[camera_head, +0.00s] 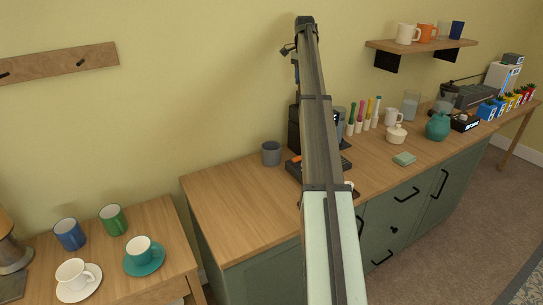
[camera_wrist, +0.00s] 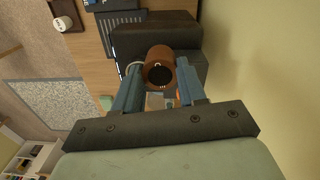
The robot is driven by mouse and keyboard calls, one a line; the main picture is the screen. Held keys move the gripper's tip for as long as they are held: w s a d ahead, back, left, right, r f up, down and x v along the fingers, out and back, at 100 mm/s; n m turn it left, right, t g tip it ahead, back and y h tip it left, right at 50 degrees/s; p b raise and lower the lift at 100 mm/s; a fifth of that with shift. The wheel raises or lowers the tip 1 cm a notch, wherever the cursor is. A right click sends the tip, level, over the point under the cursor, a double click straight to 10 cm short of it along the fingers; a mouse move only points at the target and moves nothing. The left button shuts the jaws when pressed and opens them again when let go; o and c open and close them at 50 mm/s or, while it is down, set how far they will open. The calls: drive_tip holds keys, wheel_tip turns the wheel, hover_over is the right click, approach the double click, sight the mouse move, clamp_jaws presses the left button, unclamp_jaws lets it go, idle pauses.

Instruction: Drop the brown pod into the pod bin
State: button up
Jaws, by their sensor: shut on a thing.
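The brown pod (camera_wrist: 159,56) is held between the two blue fingers of my gripper (camera_wrist: 159,68) in the wrist view. One end of it, dark with small light marks, faces the camera. A dark coffee machine (camera_wrist: 155,28) shows just beyond the pod; I cannot tell whether they touch.
The wooden counter (camera_head: 225,193) is clear at its left end. A dark tray (camera_head: 296,168) sits partly behind my arm. Cups fill the left table (camera_head: 118,274).

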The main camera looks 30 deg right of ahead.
drive_tip(key=a+f, duration=1.2)
drive_tip(key=f, duration=0.5)
drive_tip(key=shift+w+a+f+m, duration=0.2)
drive_tip(key=shift+w+f+m, duration=0.05)
drive_tip(key=shift+w+m, duration=0.15)
drive_tip(key=o, duration=1.1)
wheel_tip(320, 180, up, 14)
drive_tip(key=shift+w+f, duration=0.1)
drive_tip(key=shift+w, duration=0.05)
